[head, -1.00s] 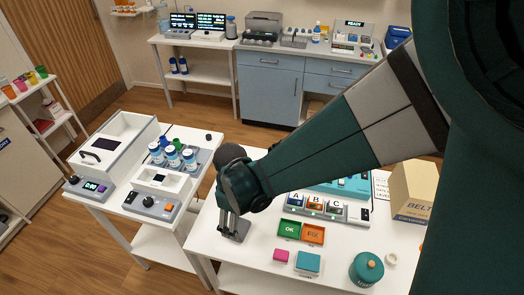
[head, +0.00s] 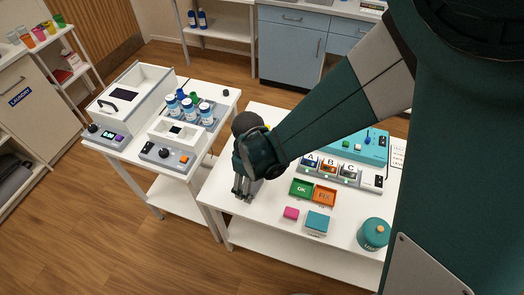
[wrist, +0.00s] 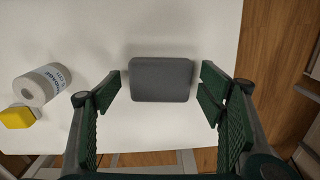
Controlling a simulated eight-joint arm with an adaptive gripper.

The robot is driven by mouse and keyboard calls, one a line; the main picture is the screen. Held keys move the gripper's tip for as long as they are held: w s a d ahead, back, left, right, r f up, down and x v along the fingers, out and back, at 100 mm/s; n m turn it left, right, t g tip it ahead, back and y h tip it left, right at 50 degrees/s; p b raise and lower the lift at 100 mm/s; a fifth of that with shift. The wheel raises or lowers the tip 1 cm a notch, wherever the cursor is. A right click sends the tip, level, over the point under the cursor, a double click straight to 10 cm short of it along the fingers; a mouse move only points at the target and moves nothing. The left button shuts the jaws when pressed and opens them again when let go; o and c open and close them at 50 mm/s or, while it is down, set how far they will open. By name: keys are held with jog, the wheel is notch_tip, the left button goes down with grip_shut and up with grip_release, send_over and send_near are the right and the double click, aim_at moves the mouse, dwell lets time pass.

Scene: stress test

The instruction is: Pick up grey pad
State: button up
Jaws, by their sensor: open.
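The grey pad (wrist: 161,79) is a dark rounded block lying on the white table (wrist: 150,135) in the wrist view. My gripper (wrist: 164,92) is open above the pad, with one finger to each side and a visible gap on both sides. In the head view my gripper (head: 243,194) points down over the left end of the white table (head: 262,222). There the gripper mostly hides the pad.
A white roll with lettering (wrist: 42,85) and a yellow block (wrist: 18,117) lie left in the wrist view. In the head view, green (head: 301,188) and orange (head: 325,196) trays, a pink block (head: 291,213) and a teal block (head: 317,222) sit right of my gripper.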

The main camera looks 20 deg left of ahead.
dwell(0.4)
jog(key=c, duration=0.8)
jog(key=shift+c, duration=0.2)
jog(key=shift+r, duration=0.1)
notch_tip(320, 180, up, 10)
jog(key=p, duration=0.2)
dwell(0.6)
